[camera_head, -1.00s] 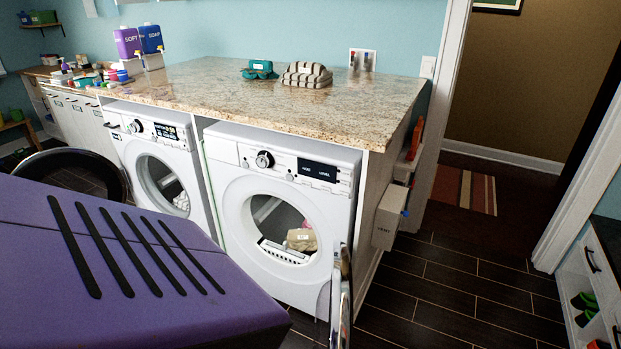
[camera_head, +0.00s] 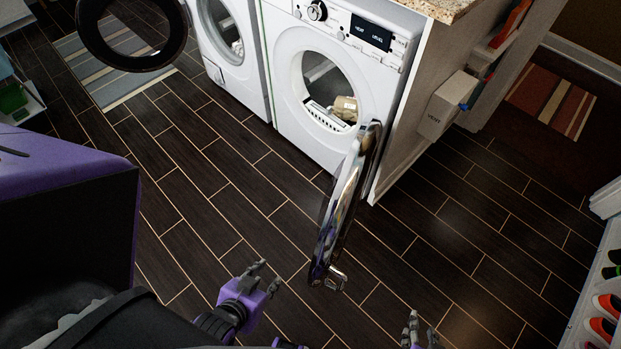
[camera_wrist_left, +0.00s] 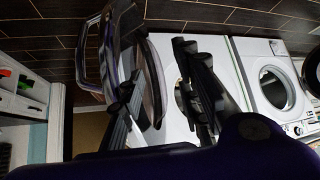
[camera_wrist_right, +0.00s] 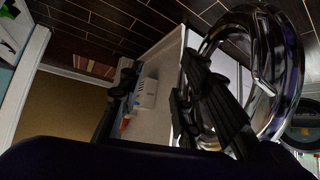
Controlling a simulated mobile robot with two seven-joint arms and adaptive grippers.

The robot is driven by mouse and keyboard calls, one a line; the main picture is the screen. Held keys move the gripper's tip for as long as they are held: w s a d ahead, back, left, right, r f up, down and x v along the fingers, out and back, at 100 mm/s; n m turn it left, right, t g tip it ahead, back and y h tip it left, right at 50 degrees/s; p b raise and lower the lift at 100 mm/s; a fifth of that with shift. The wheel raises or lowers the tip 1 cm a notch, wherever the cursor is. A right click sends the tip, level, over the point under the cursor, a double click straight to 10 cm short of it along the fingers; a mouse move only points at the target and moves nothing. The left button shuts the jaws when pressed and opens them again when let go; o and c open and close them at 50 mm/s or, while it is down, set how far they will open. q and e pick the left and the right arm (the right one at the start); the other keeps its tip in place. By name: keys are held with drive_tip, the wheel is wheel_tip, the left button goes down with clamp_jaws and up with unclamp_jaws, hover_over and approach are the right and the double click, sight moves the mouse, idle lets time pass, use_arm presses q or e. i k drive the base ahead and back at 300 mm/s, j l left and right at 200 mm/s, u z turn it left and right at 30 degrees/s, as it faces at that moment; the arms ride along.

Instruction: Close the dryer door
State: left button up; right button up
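The dryer (camera_head: 292,75) is the white machine at the top middle of the head view, with a towel-like item (camera_head: 345,107) inside. Its round, chrome-rimmed door (camera_head: 345,195) stands wide open, swung out from the right side of the opening. My left gripper (camera_head: 265,276) is open and empty, low and left of the door, apart from it. My right gripper (camera_head: 422,328) is at the bottom edge, right of the door; the right wrist view shows it open and empty. The door shows behind the left gripper's fingers (camera_wrist_left: 150,85) and large at the right gripper's right (camera_wrist_right: 285,70).
A second white machine (camera_head: 222,65) stands left of the dryer, its dark round door (camera_head: 135,62) open. A vent box (camera_head: 447,105) hangs on the side wall right of the dryer. A shoe shelf (camera_head: 590,300) is at the far right. The dark floor between is clear.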

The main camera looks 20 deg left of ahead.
sight(343, 199)
drive_tip(key=l+u, duration=0.75)
drive_tip(key=l, duration=0.15)
drive_tip(key=k+l+z, duration=0.1)
drive_tip(key=k, duration=0.25)
drive_tip(key=k+l+z, duration=0.1)
drive_tip(key=k+l, duration=0.15)
drive_tip(key=k, duration=0.1)
